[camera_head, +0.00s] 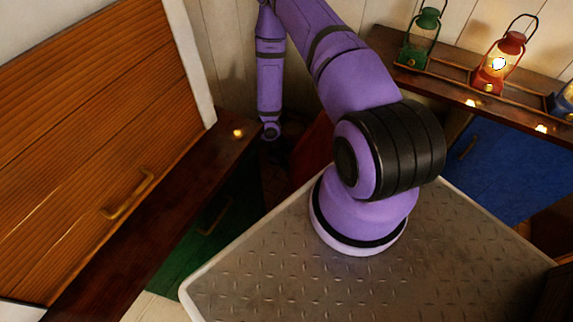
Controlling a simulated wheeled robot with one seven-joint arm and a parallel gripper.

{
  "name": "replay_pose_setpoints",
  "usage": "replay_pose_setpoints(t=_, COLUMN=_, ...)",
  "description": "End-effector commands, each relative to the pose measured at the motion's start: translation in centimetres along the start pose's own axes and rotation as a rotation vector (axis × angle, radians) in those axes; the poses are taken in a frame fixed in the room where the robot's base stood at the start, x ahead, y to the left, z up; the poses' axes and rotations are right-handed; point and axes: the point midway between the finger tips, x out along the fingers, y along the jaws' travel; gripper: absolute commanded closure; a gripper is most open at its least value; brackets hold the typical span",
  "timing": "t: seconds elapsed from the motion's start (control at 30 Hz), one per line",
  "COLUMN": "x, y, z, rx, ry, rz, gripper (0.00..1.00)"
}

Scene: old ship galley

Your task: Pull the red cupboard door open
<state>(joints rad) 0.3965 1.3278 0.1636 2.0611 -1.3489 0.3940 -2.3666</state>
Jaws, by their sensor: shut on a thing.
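The red cupboard door (314,150) shows only as a dark red strip in the back corner, in shadow and partly hidden by my arm and its platform. I cannot tell how far it stands open. My arm reaches over and hangs down on the left of this strip. My gripper (274,152) is a dark shape below the purple wrist, close beside the red door. It is shut on the door's handle, though the fingertips and handle are lost in the shadow.
A dark wooden counter (150,222) runs along the left, above a green cupboard door (205,228). A wooden panel with a handle (95,150) rises behind it. On the right, a shelf holds a green lantern (420,38) and a lit red lantern (499,62), above a blue door (505,172).

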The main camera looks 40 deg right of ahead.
Motion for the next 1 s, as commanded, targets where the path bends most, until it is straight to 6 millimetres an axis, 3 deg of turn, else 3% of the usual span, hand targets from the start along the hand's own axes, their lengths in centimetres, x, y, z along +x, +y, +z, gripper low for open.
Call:
replay_pose_setpoints(t=0.1, x=-0.1, y=0.0, z=0.0, rx=0.001, ry=0.0, rz=0.0, gripper=1.0)
replay_pose_setpoints(t=0.13, x=-0.1, y=0.0, z=0.0, rx=0.001, ry=0.0, rz=0.0, gripper=0.8)
replay_pose_setpoints(t=0.2, x=-0.1, y=0.0, z=0.0, rx=0.001, ry=0.0, rz=0.0, gripper=0.64)
replay_pose_setpoints(t=0.23, x=-0.1, y=0.0, z=0.0, rx=0.001, ry=0.0, rz=0.0, gripper=0.62)
replay_pose_setpoints(t=0.63, x=-1.0, y=0.0, z=0.1, rx=0.003, ry=-0.002, rz=0.001, gripper=0.62)
replay_pose_setpoints(t=1.0, x=-7.5, y=-0.1, z=0.1, rx=0.003, ry=-0.004, rz=0.0, gripper=0.62)
